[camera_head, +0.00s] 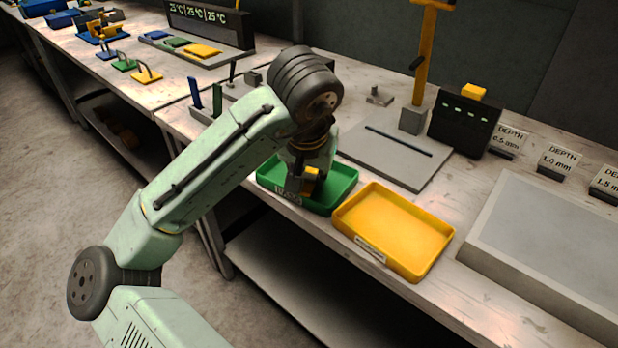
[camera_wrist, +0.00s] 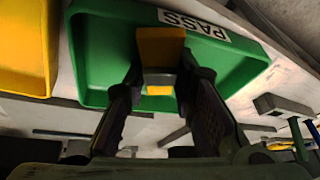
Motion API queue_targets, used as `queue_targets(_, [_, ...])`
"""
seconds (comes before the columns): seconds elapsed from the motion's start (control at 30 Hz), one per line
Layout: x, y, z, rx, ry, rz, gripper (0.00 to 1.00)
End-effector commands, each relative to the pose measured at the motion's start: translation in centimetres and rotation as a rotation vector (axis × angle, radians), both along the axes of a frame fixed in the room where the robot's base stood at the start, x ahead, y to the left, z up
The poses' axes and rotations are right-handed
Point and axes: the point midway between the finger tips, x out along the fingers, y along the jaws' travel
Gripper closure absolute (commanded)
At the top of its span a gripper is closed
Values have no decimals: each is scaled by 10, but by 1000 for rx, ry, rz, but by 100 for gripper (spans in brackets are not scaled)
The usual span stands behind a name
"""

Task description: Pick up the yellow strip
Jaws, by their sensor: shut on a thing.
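My gripper (camera_head: 300,185) reaches down over the green tray (camera_head: 340,185), which carries a PASS label in the wrist view (camera_wrist: 88,60). It is shut on a short yellow piece, which I take for the yellow strip (camera_wrist: 161,45); a grey band crosses it between the fingertips (camera_wrist: 158,78). In the head view the yellow strip (camera_head: 311,174) shows beside the fingers, partly hidden by them. I cannot tell whether it touches the tray floor.
An empty yellow tray (camera_head: 395,232) stands just right of the green tray. A grey plate (camera_head: 395,160) with a dark slot lies behind, near a yellow-handled upright press (camera_head: 424,55). A large grey tray (camera_head: 550,250) is at the right. Small coloured pieces (camera_head: 145,75) lie at the far left.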

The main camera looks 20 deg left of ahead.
Motion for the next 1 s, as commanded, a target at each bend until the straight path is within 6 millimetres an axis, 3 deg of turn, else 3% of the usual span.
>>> queue_targets(0.27, [1, 0, 6, 1, -1, 0, 98])
queue_targets(0.53, [-1, 0, 37, 4, -3, 0, 98])
queue_targets(1.0, [-104, -59, 45, 4, -3, -2, 98])
